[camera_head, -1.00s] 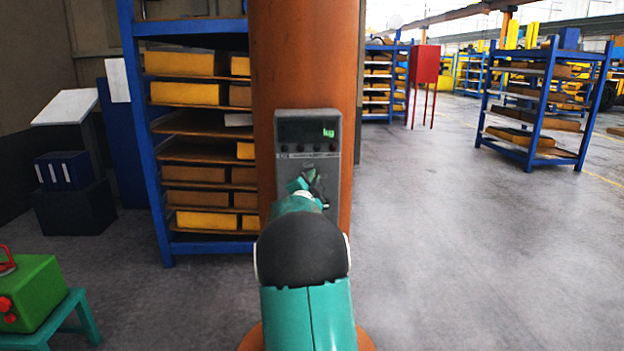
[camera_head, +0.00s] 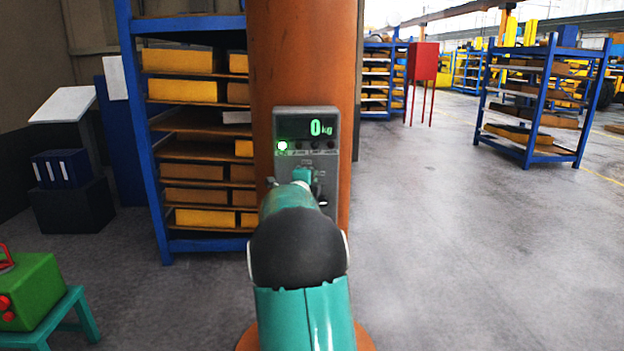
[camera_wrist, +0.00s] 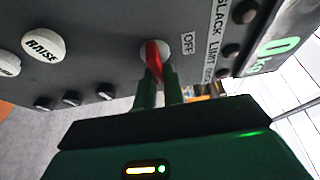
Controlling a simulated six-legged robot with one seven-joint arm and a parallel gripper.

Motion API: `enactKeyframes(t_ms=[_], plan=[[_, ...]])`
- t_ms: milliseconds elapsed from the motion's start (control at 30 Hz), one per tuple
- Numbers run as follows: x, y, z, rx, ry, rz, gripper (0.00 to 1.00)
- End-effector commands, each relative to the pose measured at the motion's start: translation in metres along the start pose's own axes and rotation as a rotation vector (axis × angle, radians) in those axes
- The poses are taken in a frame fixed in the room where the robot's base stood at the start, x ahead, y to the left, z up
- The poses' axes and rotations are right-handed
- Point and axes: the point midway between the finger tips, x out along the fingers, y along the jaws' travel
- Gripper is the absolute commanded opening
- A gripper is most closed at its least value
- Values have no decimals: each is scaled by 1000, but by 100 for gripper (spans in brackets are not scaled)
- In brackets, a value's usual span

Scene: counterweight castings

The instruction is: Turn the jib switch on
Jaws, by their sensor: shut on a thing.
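The grey control box (camera_head: 322,185) is on the front of the orange column. Its display (camera_head: 308,128) reads 0 kg in green and a green lamp (camera_head: 282,146) is lit below it. In the wrist view the red switch lever (camera_wrist: 153,58) stands out from the panel (camera_wrist: 115,30) beside a label reading OFF (camera_wrist: 188,43). My gripper (camera_wrist: 160,88) is shut on the red lever, one green finger on each side. In the head view my arm hides the switch, and the gripper (camera_head: 300,176) shows only in part at the box.
The wrist view shows a white RAISE button (camera_wrist: 43,46) and several small toggles (camera_wrist: 73,98) on the panel. A blue shelf rack (camera_head: 160,190) stands left behind the orange column (camera_head: 303,50). A green box (camera_head: 35,290) sits on a teal stool at lower left.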

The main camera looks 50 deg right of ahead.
Motion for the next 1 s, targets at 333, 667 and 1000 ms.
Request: enactKeyframes(t_ms=[333,667,1000], plan=[[-1,1,2,6,-4,5,0],[0,0,1,5,-2,3,32],[-21,-1,2,6,-3,2,32]])
